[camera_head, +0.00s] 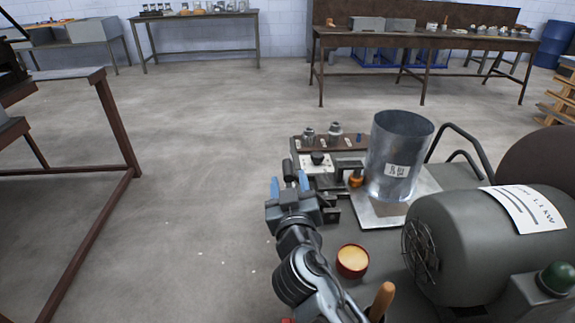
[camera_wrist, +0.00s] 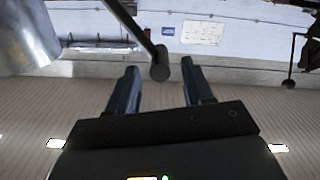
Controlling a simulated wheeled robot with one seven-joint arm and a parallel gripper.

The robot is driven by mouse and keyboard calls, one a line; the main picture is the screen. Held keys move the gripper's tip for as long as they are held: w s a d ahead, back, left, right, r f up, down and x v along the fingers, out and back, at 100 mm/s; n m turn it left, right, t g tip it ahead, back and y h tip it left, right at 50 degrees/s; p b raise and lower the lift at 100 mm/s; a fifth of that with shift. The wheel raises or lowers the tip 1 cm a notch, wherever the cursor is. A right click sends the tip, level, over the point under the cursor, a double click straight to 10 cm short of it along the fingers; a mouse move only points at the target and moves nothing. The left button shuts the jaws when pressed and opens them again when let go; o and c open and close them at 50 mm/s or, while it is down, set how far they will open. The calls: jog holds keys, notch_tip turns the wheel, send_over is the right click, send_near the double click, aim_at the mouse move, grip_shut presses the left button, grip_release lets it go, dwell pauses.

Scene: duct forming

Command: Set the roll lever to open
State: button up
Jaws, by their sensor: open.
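My gripper (camera_head: 289,184) is at the near left edge of the machine bench, with its two blue fingers apart. In the wrist view my gripper (camera_wrist: 160,68) is open, and the dark end of a lever (camera_wrist: 137,31) shows between the fingertips. I cannot tell whether a finger touches it. This lever slants in from the top edge; its label and setting are not visible, so I cannot confirm it is the roll lever. A second rod with a ball knob (camera_wrist: 289,83) shows at the right. In the head view a small dark upright piece (camera_head: 289,170) stands between the fingers.
A metal duct cylinder (camera_head: 400,150) stands on a plate right of my gripper. A grey motor (camera_head: 470,240), a red-rimmed cup (camera_head: 352,262) and a wooden handle (camera_head: 382,298) are near my arm. A brown frame (camera_head: 120,130) stands left; the floor between is clear.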

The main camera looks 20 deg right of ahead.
aim_at(287, 168)
jog(key=x, duration=0.5)
jog(key=shift+p, duration=0.4)
grip_shut()
